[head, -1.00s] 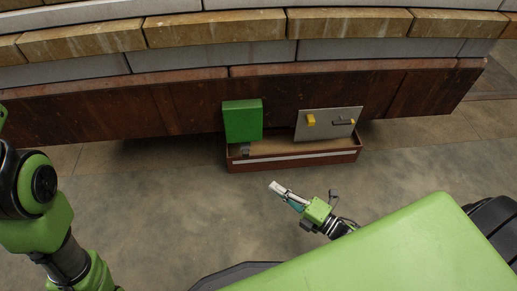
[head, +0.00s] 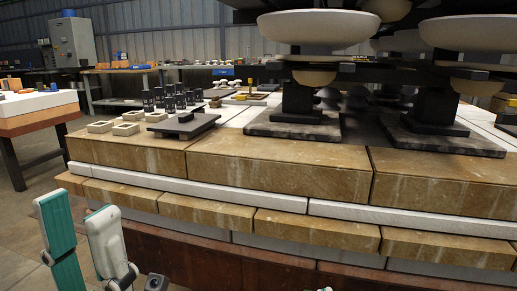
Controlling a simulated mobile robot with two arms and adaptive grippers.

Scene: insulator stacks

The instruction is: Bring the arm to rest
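My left gripper (head: 78,204) stands upright at the lower left of the head view, in front of the layered stone platform. Its two fingers, with teal and pale grey faces, are spread apart with nothing between them. Its body and the arm are below the picture. Only a tiny tip, which seems to belong to my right gripper, shows at the bottom edge right of the middle. Whether that gripper is open or shut cannot be seen.
The stepped platform (head: 280,165) fills the middle and right. Insulator stacks with white discs (head: 318,27) stand on dark base plates (head: 292,123). Several black cylinders (head: 170,97), pale square frames (head: 127,129) and a dark plate (head: 183,124) lie on top. A table (head: 38,120) stands left; floor shows before it.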

